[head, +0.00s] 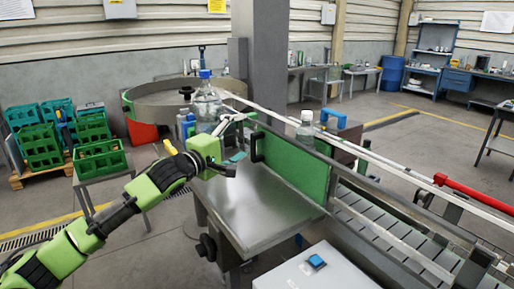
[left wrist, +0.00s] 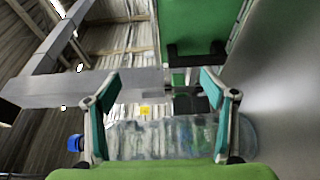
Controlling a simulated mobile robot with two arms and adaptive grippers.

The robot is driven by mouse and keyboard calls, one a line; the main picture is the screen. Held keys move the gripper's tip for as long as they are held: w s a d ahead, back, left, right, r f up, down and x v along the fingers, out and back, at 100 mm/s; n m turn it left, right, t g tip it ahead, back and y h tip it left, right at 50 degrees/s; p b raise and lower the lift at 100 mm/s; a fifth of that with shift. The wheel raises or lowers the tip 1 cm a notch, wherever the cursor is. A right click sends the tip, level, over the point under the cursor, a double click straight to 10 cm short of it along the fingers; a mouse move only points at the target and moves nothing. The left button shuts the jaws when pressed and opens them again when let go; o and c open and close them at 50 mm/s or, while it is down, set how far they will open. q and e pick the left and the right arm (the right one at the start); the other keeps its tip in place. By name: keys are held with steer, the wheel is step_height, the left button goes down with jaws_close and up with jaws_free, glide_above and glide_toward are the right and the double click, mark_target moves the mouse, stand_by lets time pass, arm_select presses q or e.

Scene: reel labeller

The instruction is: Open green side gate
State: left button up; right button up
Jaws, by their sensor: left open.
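The green side gate (head: 292,165) is an upright green panel standing along the conveyor edge of the steel table. In the left wrist view the green panel (left wrist: 188,22) and the black handle (left wrist: 196,50) show at the top, beyond my fingers. My left gripper (head: 243,137) is open, just left of the handle and apart from it. It also shows in the left wrist view (left wrist: 160,82), with its two teal-padded fingers spread and nothing gripped. My right gripper is in neither view.
A large clear bottle with a blue cap (head: 207,106) stands just behind my left gripper. A slatted conveyor (head: 385,232) runs at the right. The steel tabletop (head: 262,212) before the gate is clear.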

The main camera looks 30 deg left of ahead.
mark_target(252, 149)
arm_select(q)
steer(key=f, duration=0.6)
steer(key=shift+s+a+f+p, duration=0.1)
steer(key=shift+s+p, duration=0.15)
steer(key=shift+p, duration=0.05)
steer(key=w, duration=0.2)
steer(key=w+p, duration=0.1)
steer(key=w, duration=0.1)
steer(key=w+d+p, duration=0.1)
steer(key=w, duration=0.1)
steer(key=shift+w, duration=0.2)
steer(key=shift+w+p, duration=0.35)
steer(key=shift+w, duration=0.2)
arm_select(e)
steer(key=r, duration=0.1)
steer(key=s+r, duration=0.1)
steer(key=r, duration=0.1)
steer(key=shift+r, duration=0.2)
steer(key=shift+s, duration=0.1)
